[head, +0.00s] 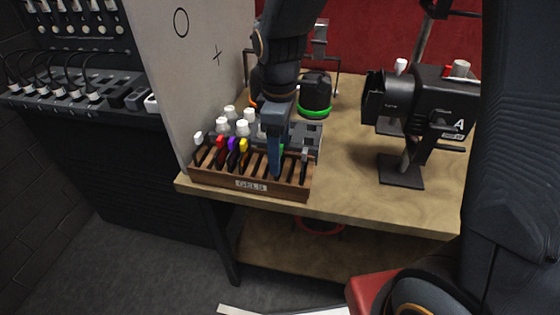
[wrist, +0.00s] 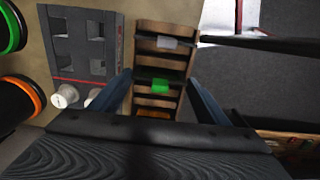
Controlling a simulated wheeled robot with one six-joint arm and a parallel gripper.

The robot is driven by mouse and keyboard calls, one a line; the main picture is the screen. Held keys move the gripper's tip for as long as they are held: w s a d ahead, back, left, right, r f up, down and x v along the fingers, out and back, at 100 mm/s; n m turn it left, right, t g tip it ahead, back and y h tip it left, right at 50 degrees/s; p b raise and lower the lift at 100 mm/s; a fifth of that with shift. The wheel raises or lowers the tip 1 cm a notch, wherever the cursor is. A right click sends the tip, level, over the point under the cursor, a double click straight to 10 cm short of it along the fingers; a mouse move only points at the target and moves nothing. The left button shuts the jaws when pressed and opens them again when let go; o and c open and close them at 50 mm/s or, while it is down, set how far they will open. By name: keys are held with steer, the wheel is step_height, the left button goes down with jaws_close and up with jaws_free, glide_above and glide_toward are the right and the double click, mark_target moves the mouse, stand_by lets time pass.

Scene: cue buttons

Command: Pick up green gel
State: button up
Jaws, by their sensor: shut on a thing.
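The green gel (wrist: 160,85) shows between my gripper's two fingers in the wrist view, and a small green part of it (head: 282,148) shows beside the finger in the head view. My gripper (head: 275,160) points down over the wooden rack labelled GELS (head: 215,182) and is shut on the green gel. The fingers (wrist: 161,84) stand on either side of it in the wrist view. The gel is at or just above its slot; I cannot tell whether it is lifted. Most of its lower part is hidden.
Red (head: 221,146), purple (head: 232,145) and yellow (head: 243,147) gels stand at the rack's left. A grey tray with white-capped things (head: 249,115) stands behind. A black lamp (head: 420,105) is at right on the wooden table (head: 400,214). A white panel (head: 200,70) rises at left.

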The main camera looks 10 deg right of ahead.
step_height(320, 180, up, 10)
steer(key=shift+b, duration=1)
steer(key=shift+r, duration=0.1)
step_height(320, 180, up, 11)
steer(key=p, duration=0.9)
steer(key=shift+f+p, duration=0.2)
steer(key=shift+p, duration=0.1)
stand_by(0.5)
